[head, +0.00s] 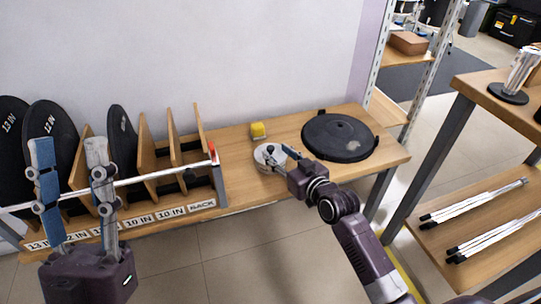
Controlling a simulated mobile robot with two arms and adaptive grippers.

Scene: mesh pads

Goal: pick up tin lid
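A small round pale grey tin (262,163) sits on the wooden bench, left of a big black disc. It looks like the tin with its lid, but lid and body cannot be told apart at this size. My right gripper (281,154) is over the tin's right side, with its fingers at or just above the top. The fingers hide part of the tin, and whether they touch or hold the lid is unclear. My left gripper (73,150) is at the lower left, fingers upward and spread apart, with nothing seen between them, in front of the rack.
The black disc (340,138) lies right of the tin. A rack with wooden dividers (150,150) and black pads (62,130) fills the bench's left. A shelf with rods (480,205) stands at right.

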